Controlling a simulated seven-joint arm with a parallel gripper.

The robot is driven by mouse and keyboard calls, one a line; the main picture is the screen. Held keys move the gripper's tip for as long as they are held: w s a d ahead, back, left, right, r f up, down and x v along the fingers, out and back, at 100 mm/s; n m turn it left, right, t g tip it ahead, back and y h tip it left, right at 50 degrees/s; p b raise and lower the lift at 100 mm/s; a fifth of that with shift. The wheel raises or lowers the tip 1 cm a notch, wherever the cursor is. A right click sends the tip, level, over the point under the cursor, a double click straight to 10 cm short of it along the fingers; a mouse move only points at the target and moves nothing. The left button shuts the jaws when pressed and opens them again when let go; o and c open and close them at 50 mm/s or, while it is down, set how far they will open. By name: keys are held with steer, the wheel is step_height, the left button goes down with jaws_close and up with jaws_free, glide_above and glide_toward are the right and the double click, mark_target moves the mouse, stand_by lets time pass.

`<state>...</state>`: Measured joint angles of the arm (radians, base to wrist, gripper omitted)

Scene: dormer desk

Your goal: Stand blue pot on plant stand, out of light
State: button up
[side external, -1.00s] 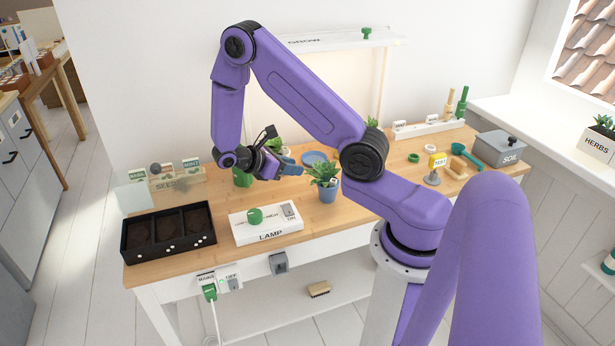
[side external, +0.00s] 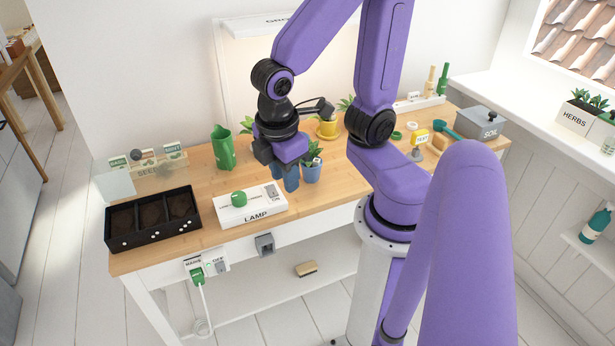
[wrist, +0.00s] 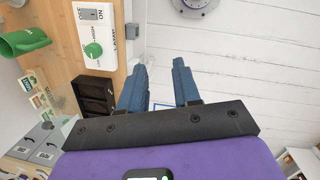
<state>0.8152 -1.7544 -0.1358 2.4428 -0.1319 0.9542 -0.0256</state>
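The blue pot (side external: 312,173) holds a green plant and a small white tag. It stands upright on the wooden desk, right of the lamp control box. My gripper (side external: 285,180) points down just left of the pot; whether they touch is unclear. In the wrist view its blue fingers (wrist: 158,88) are spread apart with nothing between them. The pot is not in the wrist view. I cannot pick out the plant stand; part of the desk behind my gripper is hidden.
The white lamp box (side external: 251,205) with a green knob and the black soil tray (side external: 152,219) lie along the front left. A green jug (side external: 223,148) stands behind the lamp box. A yellow pot (side external: 327,129) stands behind the blue pot. A grey soil bin (side external: 482,127) is at right.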

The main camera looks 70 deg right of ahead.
steer(key=s, duration=0.1)
steer(key=s+a+r+y, duration=0.1)
steer(key=s, duration=0.1)
steer(key=s+y, duration=0.1)
steer(key=s, duration=0.1)
steer(key=shift+s+a+r+n, duration=0.15)
steer(key=shift+a+r+n, duration=0.15)
steer(key=shift+a, duration=0.05)
stand_by(0.9)
